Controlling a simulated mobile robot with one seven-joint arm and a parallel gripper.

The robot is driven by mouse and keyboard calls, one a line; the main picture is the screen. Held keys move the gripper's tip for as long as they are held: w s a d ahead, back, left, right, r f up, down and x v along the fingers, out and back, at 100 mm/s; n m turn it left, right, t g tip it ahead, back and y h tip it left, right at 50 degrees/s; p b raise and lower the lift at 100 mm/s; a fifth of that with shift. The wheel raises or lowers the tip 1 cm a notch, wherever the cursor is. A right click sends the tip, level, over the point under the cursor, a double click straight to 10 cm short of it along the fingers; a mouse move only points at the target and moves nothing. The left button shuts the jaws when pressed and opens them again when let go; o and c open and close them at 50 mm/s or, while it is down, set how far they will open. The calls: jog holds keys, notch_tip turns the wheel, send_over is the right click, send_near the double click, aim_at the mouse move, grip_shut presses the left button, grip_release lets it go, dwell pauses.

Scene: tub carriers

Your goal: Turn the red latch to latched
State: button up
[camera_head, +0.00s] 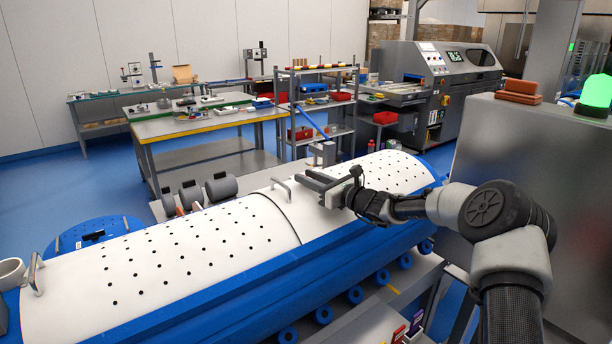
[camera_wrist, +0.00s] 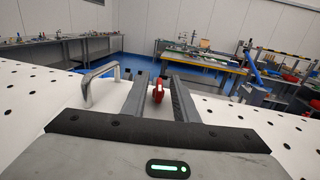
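The red latch (camera_wrist: 158,90) shows in the wrist view as a small red, rounded piece with a pale mark on its face. It appears between the two fingers of my gripper (camera_wrist: 157,80), with a visible gap on each side. My gripper is open. In the head view my gripper (camera_head: 313,181) is low over the white perforated cover (camera_head: 200,246) of the long blue tub (camera_head: 310,276), just right of a metal handle (camera_head: 283,189). The latch is hidden in the head view. I cannot tell its turned position or whether a finger touches it.
The metal handle (camera_wrist: 100,84) stands close to the left finger in the wrist view. Grey rollers (camera_head: 221,187) lie behind the tub. A workbench (camera_head: 205,127) and shelving (camera_head: 316,110) stand further back. A metal cabinet (camera_head: 540,160) is close on the right.

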jog(key=shift+w+a, duration=0.4)
jog(key=shift+a, duration=0.05)
grip_shut()
jog(key=m+t+h+b, duration=0.1)
jog(key=b, duration=0.4)
jog(key=shift+f, duration=0.4)
jog(key=b, duration=0.2)
jog(key=shift+r+m+t+h+b, duration=0.15)
jog(key=shift+m+t+h+b, duration=0.15)
jog(key=shift+t+h+b, duration=0.1)
jog(key=shift+r+h+b, duration=0.25)
jog(key=shift+h+b, duration=0.05)
jog(key=shift+b, duration=0.3)
